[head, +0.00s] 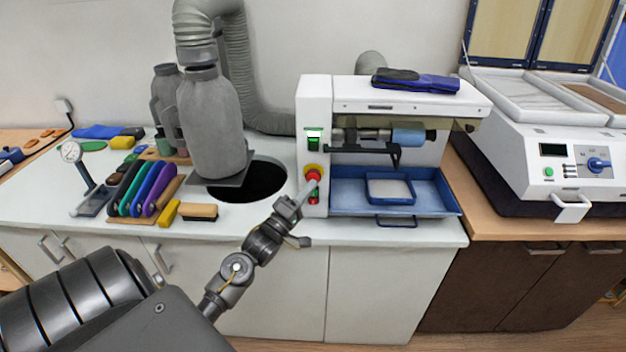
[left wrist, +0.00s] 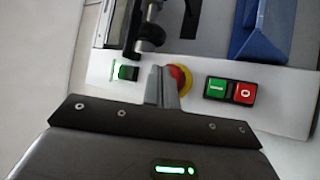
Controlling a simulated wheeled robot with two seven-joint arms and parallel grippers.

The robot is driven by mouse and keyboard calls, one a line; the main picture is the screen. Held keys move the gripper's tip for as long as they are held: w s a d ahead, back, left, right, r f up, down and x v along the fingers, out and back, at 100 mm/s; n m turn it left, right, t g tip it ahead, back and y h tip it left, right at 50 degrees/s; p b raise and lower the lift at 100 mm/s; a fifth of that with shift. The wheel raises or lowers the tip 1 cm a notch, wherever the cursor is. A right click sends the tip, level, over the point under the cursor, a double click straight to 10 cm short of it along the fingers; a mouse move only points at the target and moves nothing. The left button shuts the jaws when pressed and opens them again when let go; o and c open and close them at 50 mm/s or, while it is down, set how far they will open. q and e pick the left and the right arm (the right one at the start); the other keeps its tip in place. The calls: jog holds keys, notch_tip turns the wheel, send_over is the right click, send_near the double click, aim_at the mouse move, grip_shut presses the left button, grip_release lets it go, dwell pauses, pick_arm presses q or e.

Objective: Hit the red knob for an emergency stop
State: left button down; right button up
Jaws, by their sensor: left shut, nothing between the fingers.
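The red knob (head: 312,173) sits on a yellow ring on the front post of the white grinding machine (head: 400,95). My right gripper is in neither view.
A green switch (head: 314,134) is above the knob; green and red buttons (left wrist: 230,90) lie beside it in the wrist view. A blue tray (head: 440,198) is to the right.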

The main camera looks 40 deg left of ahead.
pick_arm(q)
jog(key=shift+s+d, duration=0.35)
jog(key=shift+s, duration=0.1)
jog(key=shift+s+d+p, duration=0.7)
jog(key=shift+s+d, duration=0.05)
jog(key=shift+s, duration=0.25)
jog(key=shift+s+d+p, duration=0.7)
jog(key=shift+s+d, duration=0.05)
jog(key=shift+s, duration=0.2)
